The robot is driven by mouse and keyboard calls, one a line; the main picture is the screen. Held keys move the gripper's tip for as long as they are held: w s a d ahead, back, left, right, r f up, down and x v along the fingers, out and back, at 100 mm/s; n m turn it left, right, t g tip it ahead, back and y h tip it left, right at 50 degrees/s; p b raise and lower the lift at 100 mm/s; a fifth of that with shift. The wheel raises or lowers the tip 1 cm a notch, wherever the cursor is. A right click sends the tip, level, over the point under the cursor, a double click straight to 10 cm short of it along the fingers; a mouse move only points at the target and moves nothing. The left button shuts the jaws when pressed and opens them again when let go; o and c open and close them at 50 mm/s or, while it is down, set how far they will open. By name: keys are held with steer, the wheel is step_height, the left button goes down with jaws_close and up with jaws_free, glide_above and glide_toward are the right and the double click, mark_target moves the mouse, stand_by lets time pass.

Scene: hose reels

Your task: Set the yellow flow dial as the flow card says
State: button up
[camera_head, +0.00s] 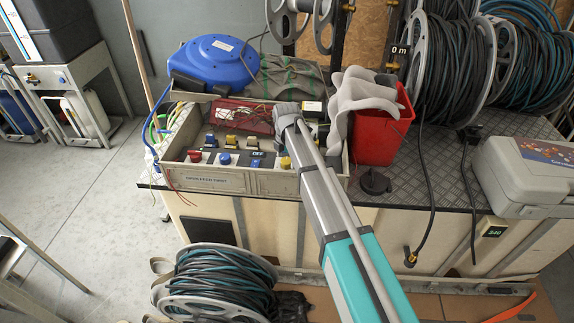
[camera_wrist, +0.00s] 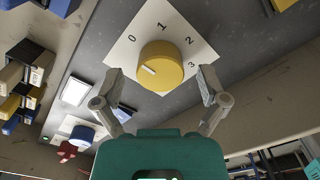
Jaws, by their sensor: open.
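The yellow flow dial (camera_wrist: 168,62) sits on a white plate (camera_wrist: 126,58) numbered 0, 1, 2 and 3 in the wrist view. Its short pale mark is on the left side of its face, slightly low, nearest the 0 among the numerals. My gripper (camera_wrist: 160,74) is open, with one finger to each side of the dial and visible gaps between. In the head view a yellow knob (camera_head: 285,162) shows on the control box beside my arm; I cannot tell for certain that it is the same dial. I cannot make out a readable flow card.
The grey control box (camera_head: 200,181) carries several coloured knobs and switches. A red bin (camera_head: 375,135) with grey cloth stands close to its right, and a blue hose reel (camera_head: 213,60) lies behind it. A grey case (camera_head: 530,175) is at the bench's right end.

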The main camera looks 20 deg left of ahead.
steer(key=shift+f, duration=0.3)
steer(key=c, duration=1.1)
steer(key=shift+c, duration=0.2)
